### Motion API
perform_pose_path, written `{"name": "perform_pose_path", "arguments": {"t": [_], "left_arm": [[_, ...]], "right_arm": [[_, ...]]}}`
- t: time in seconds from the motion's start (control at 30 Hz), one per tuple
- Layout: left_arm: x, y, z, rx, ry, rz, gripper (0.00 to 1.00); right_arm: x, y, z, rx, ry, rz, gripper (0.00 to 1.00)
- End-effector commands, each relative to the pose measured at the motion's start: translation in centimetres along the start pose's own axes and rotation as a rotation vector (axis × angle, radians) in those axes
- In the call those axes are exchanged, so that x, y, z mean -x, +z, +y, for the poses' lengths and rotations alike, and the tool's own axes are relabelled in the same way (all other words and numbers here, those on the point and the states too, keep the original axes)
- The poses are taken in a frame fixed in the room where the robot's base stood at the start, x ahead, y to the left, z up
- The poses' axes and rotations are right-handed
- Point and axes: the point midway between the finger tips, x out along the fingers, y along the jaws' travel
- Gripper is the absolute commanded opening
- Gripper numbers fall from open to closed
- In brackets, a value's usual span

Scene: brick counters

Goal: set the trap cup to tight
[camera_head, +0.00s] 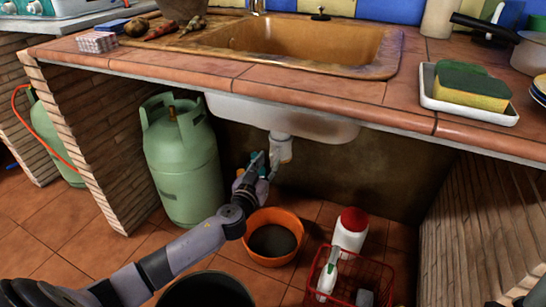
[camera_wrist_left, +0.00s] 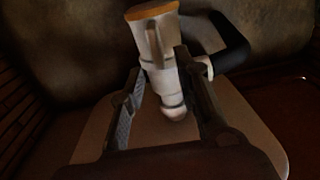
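The white trap cup (camera_head: 280,149) hangs under the sink at the drain. In the left wrist view the trap (camera_wrist_left: 156,48) is white, with an orange-brown end and a raised rib along its side. My left gripper (camera_head: 262,168) is at the trap, just left of and below it in the head view. In the wrist view its two fingers (camera_wrist_left: 164,88) stand apart on either side of the white trap body. Whether either finger touches it is hard to tell. My right gripper is not in view.
A dark bent pipe (camera_wrist_left: 232,46) leaves the trap's side. Below stand an orange bucket (camera_head: 272,252), a white bottle with a red cap (camera_head: 349,236) and a red basket (camera_head: 378,272). A green gas cylinder (camera_head: 183,165) stands left. The sink basin (camera_head: 290,107) is overhead.

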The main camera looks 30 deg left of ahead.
Motion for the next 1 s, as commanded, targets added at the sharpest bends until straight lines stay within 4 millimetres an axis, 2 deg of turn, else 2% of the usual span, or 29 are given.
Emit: {"name": "perform_pose_path", "arguments": {"t": [0.1, 0.3, 0.7, 1.0], "left_arm": [[-2.1, 0.0, -0.1, -0.001, -0.001, 0.002, 0.30], [-4.2, 0.1, 0.0, 0.000, 0.000, 0.000, 0.30], [-4.8, 0.1, 0.0, 0.001, 0.000, -0.001, 0.30], [-4.7, 0.1, 0.0, 0.001, 0.000, -0.001, 0.10]], "right_arm": [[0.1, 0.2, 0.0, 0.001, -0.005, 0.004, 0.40], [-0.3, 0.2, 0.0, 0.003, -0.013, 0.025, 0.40], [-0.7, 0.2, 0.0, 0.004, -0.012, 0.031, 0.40], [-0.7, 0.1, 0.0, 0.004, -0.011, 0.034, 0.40]]}}
